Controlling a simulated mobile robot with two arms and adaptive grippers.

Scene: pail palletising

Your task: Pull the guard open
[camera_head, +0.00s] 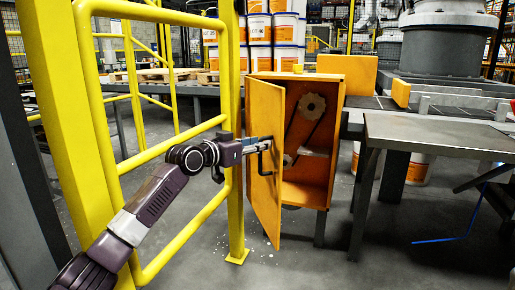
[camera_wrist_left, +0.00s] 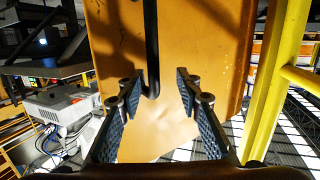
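The guard (camera_head: 262,190) is an orange door on the left side of an orange box (camera_head: 337,140). It stands partly open, showing a sprocket (camera_head: 312,105) and a dark chain inside. A black bar handle (camera_head: 262,165) is on the door's outer face; the handle also shows in the left wrist view (camera_wrist_left: 151,45). My left gripper (camera_head: 262,146) is at the handle. In the left wrist view its fingers (camera_wrist_left: 160,85) are spread, with the handle's bent end between them, nearer the left finger. Contact cannot be told. My right gripper is not in view.
A yellow railing and post (camera_head: 236,200) stand left of the door, close to my left arm. A grey metal table (camera_head: 425,135) is right of the box. White and orange pails (camera_head: 286,30) are stacked behind. The floor in front of the door is clear.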

